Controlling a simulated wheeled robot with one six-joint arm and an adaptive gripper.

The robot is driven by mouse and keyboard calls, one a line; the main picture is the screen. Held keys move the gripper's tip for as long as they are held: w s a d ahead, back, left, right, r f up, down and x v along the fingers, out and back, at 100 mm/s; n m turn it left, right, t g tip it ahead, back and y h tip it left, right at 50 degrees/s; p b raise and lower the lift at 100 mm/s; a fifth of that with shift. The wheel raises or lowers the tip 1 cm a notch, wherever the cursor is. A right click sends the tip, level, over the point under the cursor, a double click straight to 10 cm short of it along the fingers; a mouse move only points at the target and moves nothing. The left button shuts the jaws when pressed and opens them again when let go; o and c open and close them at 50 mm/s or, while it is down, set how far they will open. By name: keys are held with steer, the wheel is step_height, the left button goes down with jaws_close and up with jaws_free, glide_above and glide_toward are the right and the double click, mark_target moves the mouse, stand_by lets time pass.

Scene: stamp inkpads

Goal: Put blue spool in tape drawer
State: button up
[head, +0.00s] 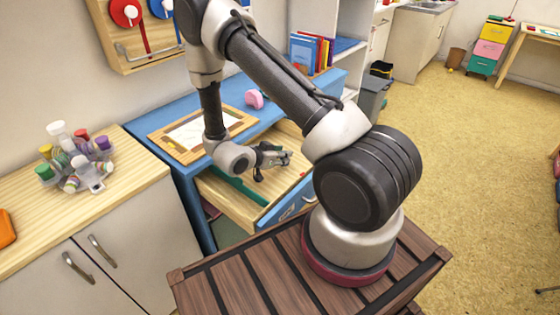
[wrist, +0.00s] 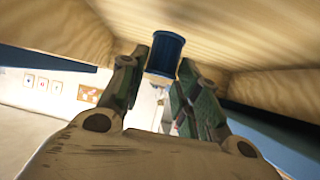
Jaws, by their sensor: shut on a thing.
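The blue spool (wrist: 165,54) is dark blue and sits between the fingertips of my gripper (wrist: 160,70) in the wrist view. My gripper is shut on it, with one greenish finger on each side. In the head view my gripper (head: 284,157) points right, over or inside the open drawer (head: 232,204). The spool cannot be made out there. The drawer has a pale wood inside and a blue front (head: 290,203). Pale wood surfaces lie close to the spool in the wrist view. I cannot tell whether the spool touches them.
The blue desk (head: 178,108) bears a wood-framed sheet (head: 200,131) and a pink object (head: 254,98). A green strip (head: 236,187) lies in the drawer. A stamp carousel (head: 75,160) stands on the left cabinet. A wall board (head: 140,55) holds red and blue round pieces.

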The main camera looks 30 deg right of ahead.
steer(key=shift+f, duration=1.15)
steer(key=shift+f, duration=0.1)
steer(key=o, duration=0.8)
steer(key=shift+o, duration=0.2)
